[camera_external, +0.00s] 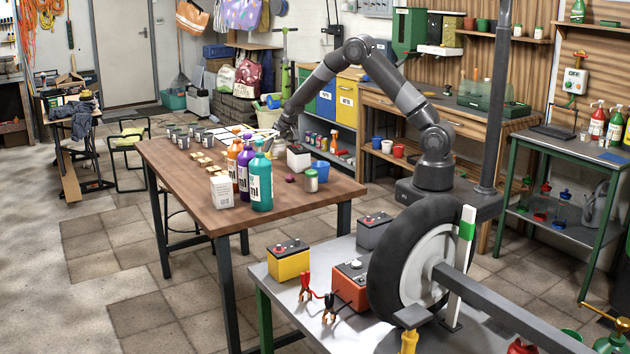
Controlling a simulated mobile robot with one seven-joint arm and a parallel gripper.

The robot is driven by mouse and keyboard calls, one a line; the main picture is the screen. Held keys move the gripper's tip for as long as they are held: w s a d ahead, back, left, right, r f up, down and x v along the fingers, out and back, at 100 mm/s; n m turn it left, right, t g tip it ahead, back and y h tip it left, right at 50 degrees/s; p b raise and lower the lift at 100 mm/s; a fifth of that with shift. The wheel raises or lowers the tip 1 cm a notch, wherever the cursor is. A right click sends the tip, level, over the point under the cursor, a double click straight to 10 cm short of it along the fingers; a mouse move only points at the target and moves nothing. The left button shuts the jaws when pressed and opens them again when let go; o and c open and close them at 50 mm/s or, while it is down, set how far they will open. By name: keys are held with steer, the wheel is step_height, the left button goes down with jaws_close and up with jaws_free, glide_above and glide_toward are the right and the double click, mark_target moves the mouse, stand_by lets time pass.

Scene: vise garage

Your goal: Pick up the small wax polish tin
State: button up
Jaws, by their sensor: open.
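My gripper (277,139) hangs low at the far right edge of the wooden table (290,200), near a white-and-dark box (299,158). It is open, and I see nothing held in it; its fingers are small and hard to make out. Several small low tins (203,163) with pale tops sit in the middle of the table, to the left of my gripper. Several grey cans (184,138) stand behind them. A small dark red round item (290,178) lies near the right side. I cannot read which one is the wax polish tin.
Orange, purple and teal bottles (261,182) and a white box (222,191) stand at the table's front. A green-lidded can (311,181) and a blue cup (320,168) stand on the right. A metal bench with a wheel (418,262) and batteries (288,260) is nearer the camera.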

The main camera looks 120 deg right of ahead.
steer(key=shift+d+f, duration=0.15)
steer(key=shift+f, duration=0.1)
steer(key=shift+c, duration=0.2)
steer(key=c, duration=1.2)
